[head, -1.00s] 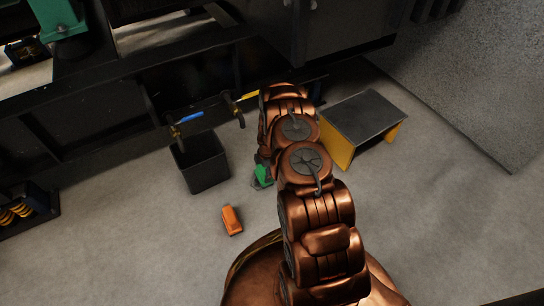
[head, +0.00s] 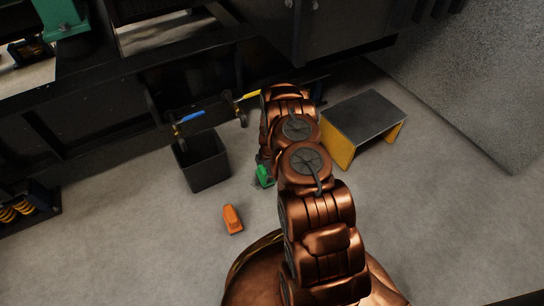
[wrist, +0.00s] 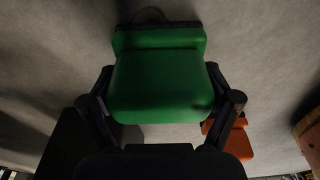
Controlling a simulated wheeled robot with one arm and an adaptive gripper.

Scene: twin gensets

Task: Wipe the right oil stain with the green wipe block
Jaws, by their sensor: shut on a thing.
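The green wipe block (wrist: 160,85) fills the middle of the wrist view, with a dark pad along its far edge. My gripper (wrist: 160,100) is shut on it, one finger on each side. In the head view the green block (head: 264,175) shows just left of my copper arm, low at the floor; the arm hides most of my gripper there. A faint dark arc (wrist: 150,14) shows on the floor just beyond the block's pad in the wrist view; I cannot tell whether it is the oil stain's edge. No other stain is clear.
An orange block (head: 232,218) lies on the floor left of my arm. A black open bin (head: 204,162) stands behind it. A dark-topped step with yellow sides (head: 362,118) stands to the right. The dark genset frame (head: 90,115) borders the back. Floor at lower left is clear.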

